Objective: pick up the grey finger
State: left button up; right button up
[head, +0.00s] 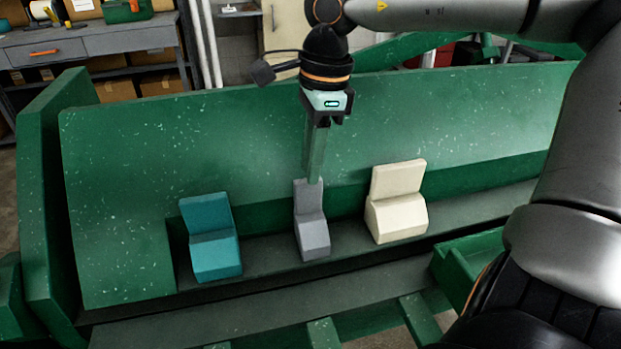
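The grey finger (313,236) stands on the dark ledge of the green machine, between a teal finger (214,254) and a cream finger (397,217). It has a blocky foot and a narrower upright back. My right gripper (328,117) is above the grey finger, pointing down. A narrow green bar (315,150) runs from below the gripper to the top of the grey finger and overlaps its upper edge. I cannot tell whether the gripper holds this bar, nor how far its fingers are apart. My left gripper is not in view.
The green machine's sloping panel (130,170) rises behind the fingers, with a thick side plate (45,200) at the left. A green tray (470,262) is at the lower right. A grey workbench (80,42) stands behind. The ledge between the fingers is bare.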

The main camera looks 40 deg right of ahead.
send_over(312, 219)
jog(key=w, duration=0.2)
jog(key=f, duration=0.4)
jog(key=shift+s+d, duration=0.15)
jog(key=shift+d, duration=0.25)
grip_shut()
dwell(0.6)
